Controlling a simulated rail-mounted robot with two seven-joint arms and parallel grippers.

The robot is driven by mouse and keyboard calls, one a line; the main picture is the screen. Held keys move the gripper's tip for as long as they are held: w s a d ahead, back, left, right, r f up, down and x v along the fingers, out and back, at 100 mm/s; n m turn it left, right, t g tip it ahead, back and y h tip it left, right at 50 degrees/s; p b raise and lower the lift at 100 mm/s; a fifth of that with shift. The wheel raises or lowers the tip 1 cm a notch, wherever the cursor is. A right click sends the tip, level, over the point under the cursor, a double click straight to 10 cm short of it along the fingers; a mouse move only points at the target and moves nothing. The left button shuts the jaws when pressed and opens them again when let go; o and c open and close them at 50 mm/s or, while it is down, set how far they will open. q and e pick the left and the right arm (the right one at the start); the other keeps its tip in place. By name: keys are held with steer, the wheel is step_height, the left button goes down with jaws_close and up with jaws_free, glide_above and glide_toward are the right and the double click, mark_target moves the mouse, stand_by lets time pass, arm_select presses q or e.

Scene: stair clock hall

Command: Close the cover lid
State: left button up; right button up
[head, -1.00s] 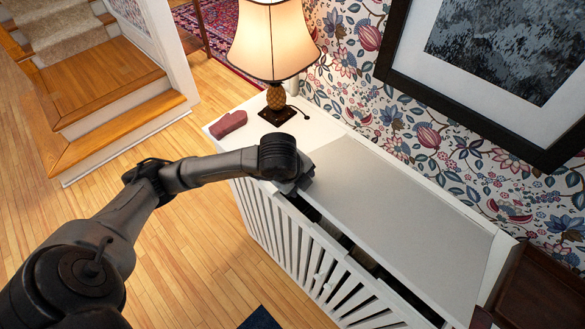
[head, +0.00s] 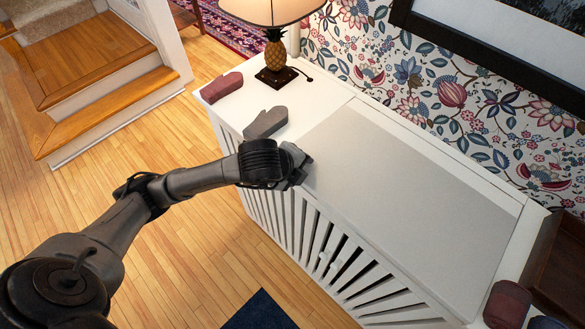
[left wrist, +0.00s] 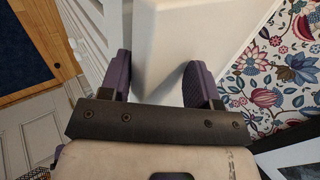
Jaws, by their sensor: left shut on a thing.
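The white cover (head: 330,250) is a long slatted cabinet against the wall. Its pale lid (head: 400,190) is the wide panel on top. The lid looks flat or nearly flat, with no open gap showing along its front edge. My left gripper (head: 302,170) is at the lid's front left corner. In the left wrist view, the two purple-padded fingers of the left gripper (left wrist: 160,82) stand on either side of the pale lid (left wrist: 185,30), shut on it. The exact contact is partly hidden. My right gripper is out of view.
A grey mitten (head: 266,122) and a red mitten (head: 221,87) lie on the fixed top left of the lid. A pineapple lamp (head: 275,55) stands behind them. Dark red and blue objects sit at the lower right, by a brown wooden piece (head: 560,255).

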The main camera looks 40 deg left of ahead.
arm_select(q)
steer(key=shift+w+r, duration=0.1)
steer(key=shift+w, duration=0.05)
steer(key=o, duration=0.7)
steer(key=shift+w, duration=0.1)
steer(key=shift+c, duration=0.4)
steer(key=shift+r, duration=0.1)
steer(key=shift+r, duration=0.25)
steer(key=p+v, duration=1.3)
steer(key=p, duration=0.1)
steer(key=shift+s, duration=0.4)
